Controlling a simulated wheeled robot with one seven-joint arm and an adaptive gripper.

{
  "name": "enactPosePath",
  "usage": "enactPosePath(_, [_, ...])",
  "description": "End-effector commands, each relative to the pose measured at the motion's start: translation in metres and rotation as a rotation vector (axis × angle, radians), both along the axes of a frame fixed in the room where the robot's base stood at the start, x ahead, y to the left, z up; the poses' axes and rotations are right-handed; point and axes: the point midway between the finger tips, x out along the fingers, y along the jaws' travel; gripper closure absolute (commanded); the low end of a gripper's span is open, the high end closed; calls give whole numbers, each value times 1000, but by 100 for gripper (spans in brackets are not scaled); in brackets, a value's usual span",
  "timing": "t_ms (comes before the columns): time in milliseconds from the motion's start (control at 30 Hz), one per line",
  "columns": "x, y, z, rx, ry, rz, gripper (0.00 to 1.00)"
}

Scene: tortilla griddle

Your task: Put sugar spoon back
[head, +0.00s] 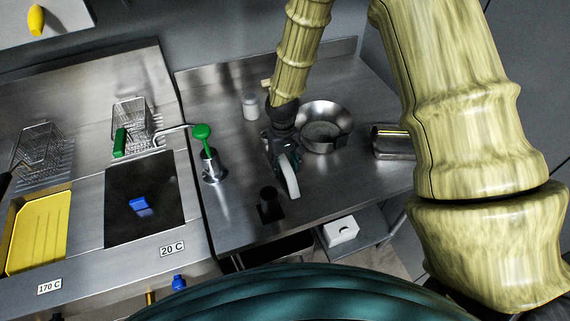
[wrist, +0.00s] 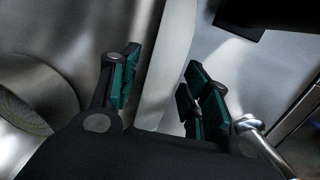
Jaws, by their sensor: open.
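My gripper (head: 284,166) is over the steel counter in the head view, between the steel bowl and the metal cup. In the wrist view its two dark green fingers (wrist: 160,82) are open. A pale, smooth, long thing (head: 291,178) stands at the gripper in the head view. A pale strip (wrist: 172,60) also runs between the open fingers in the wrist view, apart from both pads as far as I can see. It may be the sugar spoon, but its shape is partly hidden by my gripper. A small black holder (head: 271,211) stands just in front of it.
The steel bowl (head: 340,146) is right of my gripper. A metal cup (head: 214,171) with a green-knobbed tool (head: 202,131) stands left. A white shaker (head: 250,107) is behind. The griddle (head: 144,180) and yellow tray (head: 38,233) lie further left. The counter's front right is clear.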

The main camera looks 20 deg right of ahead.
Motion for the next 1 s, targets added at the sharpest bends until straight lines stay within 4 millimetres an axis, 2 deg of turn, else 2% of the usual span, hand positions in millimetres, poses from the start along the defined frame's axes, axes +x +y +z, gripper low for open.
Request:
enactPosePath(167, [1,0,2,0,-1,0,53])
enactPosePath(367, [2,0,16,0,-2,0,53])
enactPosePath(1000, [9,0,90,-1,-3,0,53])
